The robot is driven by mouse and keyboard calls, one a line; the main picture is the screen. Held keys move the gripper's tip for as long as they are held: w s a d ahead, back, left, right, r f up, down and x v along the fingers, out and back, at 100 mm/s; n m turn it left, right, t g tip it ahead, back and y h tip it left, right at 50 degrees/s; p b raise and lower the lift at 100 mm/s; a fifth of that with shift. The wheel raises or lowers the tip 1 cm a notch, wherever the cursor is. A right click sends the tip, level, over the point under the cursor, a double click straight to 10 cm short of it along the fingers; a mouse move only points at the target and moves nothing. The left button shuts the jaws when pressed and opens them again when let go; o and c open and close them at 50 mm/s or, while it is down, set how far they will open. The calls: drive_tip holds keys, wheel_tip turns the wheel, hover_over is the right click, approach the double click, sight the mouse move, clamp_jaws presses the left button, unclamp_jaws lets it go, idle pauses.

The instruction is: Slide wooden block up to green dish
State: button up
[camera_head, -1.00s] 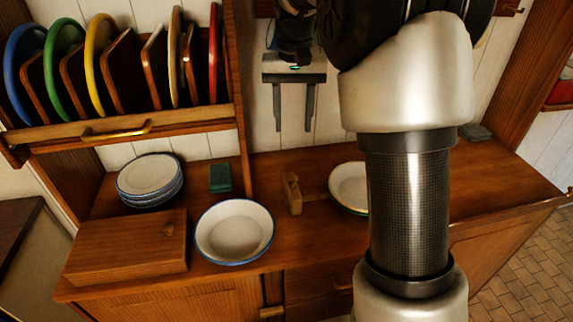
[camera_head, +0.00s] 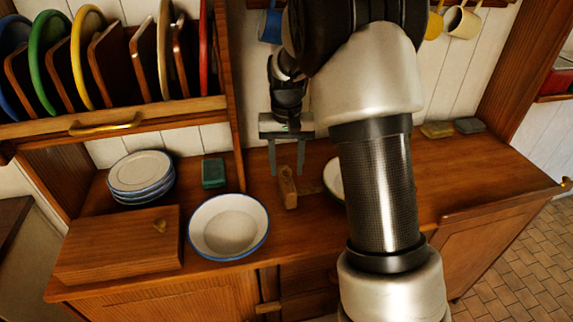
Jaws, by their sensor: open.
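The small wooden block (camera_head: 288,188) stands on the wooden counter, right of the blue-rimmed bowl. The dish (camera_head: 332,178) lies to the block's right; its green rim showed in the earlier frame, and my arm now hides most of it. My gripper (camera_head: 286,172) is open and points down, with its fingers at the block's upper end. The right finger overlaps the block in the picture. I cannot tell whether it touches the block or is behind it. Nothing is seen held between the fingers.
A blue-rimmed bowl (camera_head: 229,226), a wooden box (camera_head: 118,246), stacked plates (camera_head: 141,176) and a green block (camera_head: 213,173) stand to the left. A plate rack (camera_head: 120,121) hangs above them. Two sponge-like blocks (camera_head: 437,130) lie at the back right. The right counter is largely clear.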

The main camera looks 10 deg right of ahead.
clamp_jaws()
drive_tip(key=d, duration=1)
drive_tip(key=shift+p, duration=0.3)
unclamp_jaws()
drive_tip(key=shift+r, duration=0.1)
